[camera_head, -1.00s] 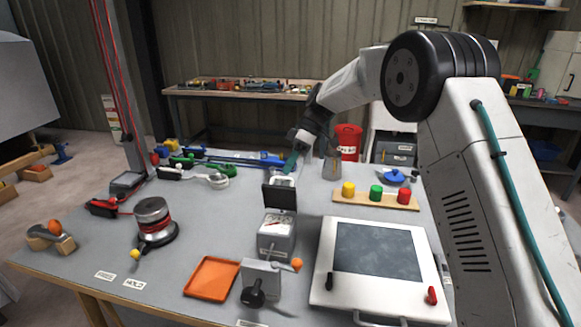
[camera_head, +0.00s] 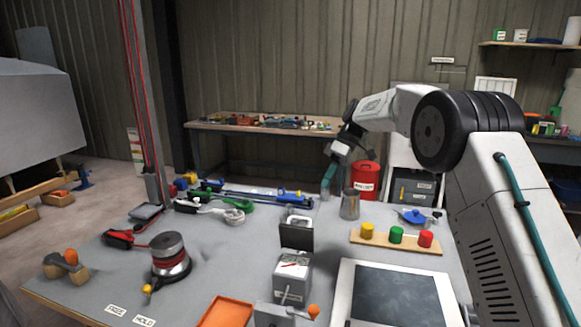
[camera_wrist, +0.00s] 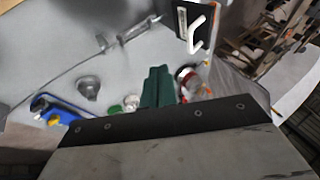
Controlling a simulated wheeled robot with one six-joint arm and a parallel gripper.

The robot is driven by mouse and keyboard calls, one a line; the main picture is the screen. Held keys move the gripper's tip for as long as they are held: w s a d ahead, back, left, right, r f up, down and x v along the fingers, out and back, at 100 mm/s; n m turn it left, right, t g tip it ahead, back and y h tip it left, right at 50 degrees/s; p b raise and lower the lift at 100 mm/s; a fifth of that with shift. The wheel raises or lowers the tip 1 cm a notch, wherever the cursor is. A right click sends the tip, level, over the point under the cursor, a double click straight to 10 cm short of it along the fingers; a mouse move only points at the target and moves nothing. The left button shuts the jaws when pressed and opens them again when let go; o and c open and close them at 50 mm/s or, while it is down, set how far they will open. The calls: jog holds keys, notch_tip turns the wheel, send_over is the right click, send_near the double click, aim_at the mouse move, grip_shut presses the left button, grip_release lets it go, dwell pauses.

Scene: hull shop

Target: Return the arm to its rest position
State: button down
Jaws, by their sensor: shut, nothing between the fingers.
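My arm reaches from the right side over the bench in the head view, bent at the elbow. My gripper (camera_head: 327,187) has teal fingers that point down. It is raised near the far side of the bench, just left of a grey metal cup (camera_head: 350,206) in the picture. In the wrist view the teal fingers (camera_wrist: 158,84) lie together with nothing visible between them. The gap between the fingertips and the bench is hard to judge.
The grey bench (camera_head: 232,262) carries a hinged-lid box (camera_head: 291,278), a dark screen panel (camera_head: 398,297), a peg board (camera_head: 385,243), a red-wound spool (camera_head: 170,258) and an orange tray (camera_head: 226,312). Blue and green clamps (camera_head: 265,196) lie at the back. A red bin (camera_head: 366,181) stands behind.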

jog(key=s+d+m+t+h, duration=0.1)
jog(key=s+d+m, duration=0.3)
jog(key=s, duration=1.2)
jog(key=s+d+r+m+t+h, duration=0.1)
jog(key=s+d+m, duration=0.3)
jog(key=s, duration=1.3)
jog(key=s+d+r+m+t+h, duration=0.1)
jog(key=s+d+m, duration=0.4)
jog(key=s, duration=1.2)
jog(key=t+h, duration=0.1)
jog(key=h, duration=0.1)
jog(key=shift+s+t+h, duration=0.25)
jog(key=shift+t+h, duration=0.05)
jog(key=shift+t, duration=0.1)
